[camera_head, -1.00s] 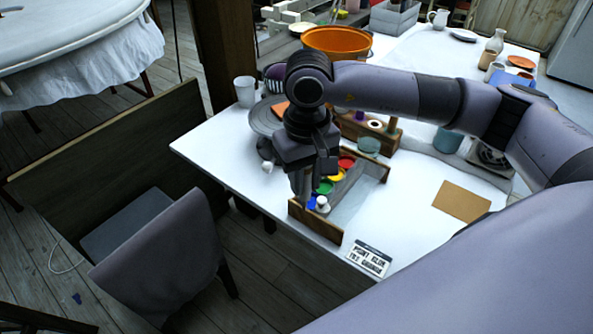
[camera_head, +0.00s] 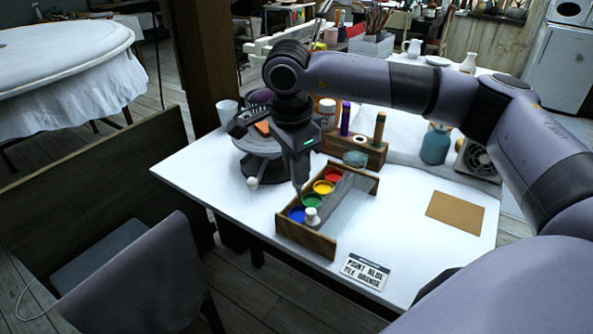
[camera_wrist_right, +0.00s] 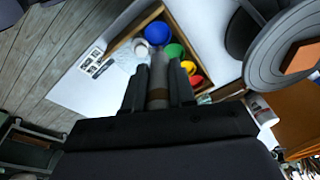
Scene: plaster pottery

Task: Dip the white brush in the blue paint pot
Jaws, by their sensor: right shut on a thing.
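My right gripper (camera_head: 298,186) points down above the paint tray and is shut on the brush. In the right wrist view the brush (camera_wrist_right: 158,72) shows between the fingers as a pale grey shaft with a brown band, its end pointing towards the pots. The blue paint pot (camera_head: 297,214) is at the tray's near left end; it also shows in the wrist view (camera_wrist_right: 157,33), just beyond the brush. The gripper is above the pots; I cannot tell whether the brush touches anything. My left gripper is not in view.
Green (camera_head: 312,200), yellow (camera_head: 323,187) and red (camera_head: 332,176) pots line the wooden tray (camera_head: 308,237). A small white object (camera_head: 311,216) stands beside the blue pot. A turntable (camera_head: 258,146), a wooden holder (camera_head: 362,152) and a sign (camera_head: 365,271) are nearby.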

